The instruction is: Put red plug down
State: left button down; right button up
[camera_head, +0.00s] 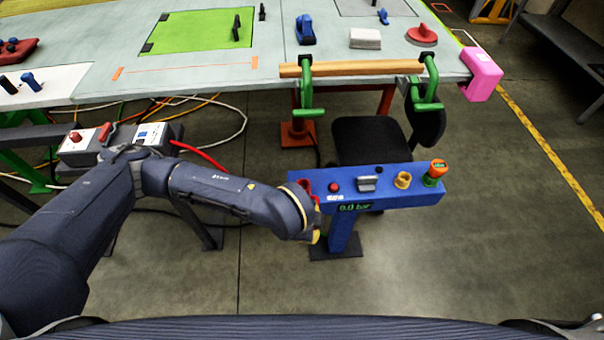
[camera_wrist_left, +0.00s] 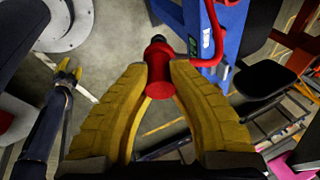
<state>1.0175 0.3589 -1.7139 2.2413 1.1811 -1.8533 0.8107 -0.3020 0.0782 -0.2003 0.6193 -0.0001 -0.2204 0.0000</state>
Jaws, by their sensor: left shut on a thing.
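My left gripper (camera_head: 316,226) is beside the left end of the blue console (camera_head: 420,196). In the left wrist view its yellow fingers (camera_wrist_left: 160,92) are closed on the red plug (camera_wrist_left: 160,78), a red cylinder with a black tip. The plug is held in the air beside the blue stand, apart from the floor.
The console carries a red button (camera_head: 334,187), a yellow ring (camera_head: 403,180), an orange-green knob (camera_head: 435,172) and a "0.0 bar" display (camera_head: 354,207). A black chair (camera_head: 370,140) stands behind it. The workbench (camera_head: 200,75) has green clamps (camera_head: 306,95) at its front edge. Floor at right is clear.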

pick_arm(q)
jog(key=w+a, duration=0.2)
jog(key=w, duration=1.5)
jog(key=shift+w+f+n+g, duration=0.1)
jog(key=shift+w+f+g, duration=0.6)
jog(key=shift+f, duration=0.4)
jog(key=shift+w+f+n+g, duration=0.1)
jog(key=shift+w+f+g, duration=0.45)
jog(key=shift+w+f, duration=0.45)
jog(key=shift+w+f+n+g, duration=0.1)
jog(key=shift+w+f+g, duration=0.5)
jog(key=shift+f, duration=0.65)
jog(key=shift+f, duration=0.6)
jog(key=c, duration=1.3)
grip_release()
jog(key=shift+c, duration=0.2)
jog(key=v, duration=1.3)
